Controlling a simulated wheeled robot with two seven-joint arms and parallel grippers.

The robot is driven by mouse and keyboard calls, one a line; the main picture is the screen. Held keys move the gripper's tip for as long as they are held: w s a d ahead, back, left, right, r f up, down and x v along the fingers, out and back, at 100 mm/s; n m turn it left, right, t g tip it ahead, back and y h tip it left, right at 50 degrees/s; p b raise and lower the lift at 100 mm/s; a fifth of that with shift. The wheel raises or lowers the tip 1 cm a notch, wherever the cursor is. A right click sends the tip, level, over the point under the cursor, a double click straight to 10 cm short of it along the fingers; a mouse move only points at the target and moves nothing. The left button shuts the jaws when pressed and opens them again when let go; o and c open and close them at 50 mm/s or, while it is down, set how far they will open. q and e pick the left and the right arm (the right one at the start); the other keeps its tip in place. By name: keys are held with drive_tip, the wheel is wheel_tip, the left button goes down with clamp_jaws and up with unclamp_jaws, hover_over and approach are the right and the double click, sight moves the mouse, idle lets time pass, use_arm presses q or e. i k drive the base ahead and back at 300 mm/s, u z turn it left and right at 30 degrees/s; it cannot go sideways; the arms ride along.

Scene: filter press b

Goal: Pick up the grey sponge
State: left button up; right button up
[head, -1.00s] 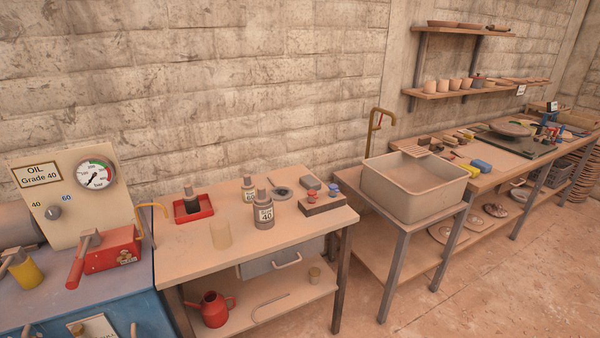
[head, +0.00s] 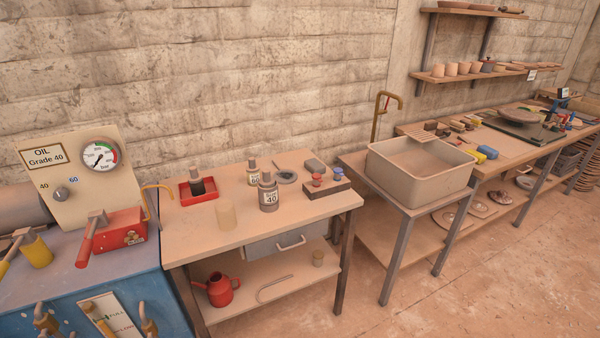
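Neither of my grippers is in view, and nothing is seen touching the grey block.
A blue oil machine (head: 75,280) is at left. A large sink (head: 420,170) stands to the right. Open floor (head: 480,290) lies in front.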

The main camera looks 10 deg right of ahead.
sight(313, 165)
drive_tip(key=z, duration=0.45)
drive_tip(key=i, duration=1.25)
drive_tip(key=u, duration=0.55)
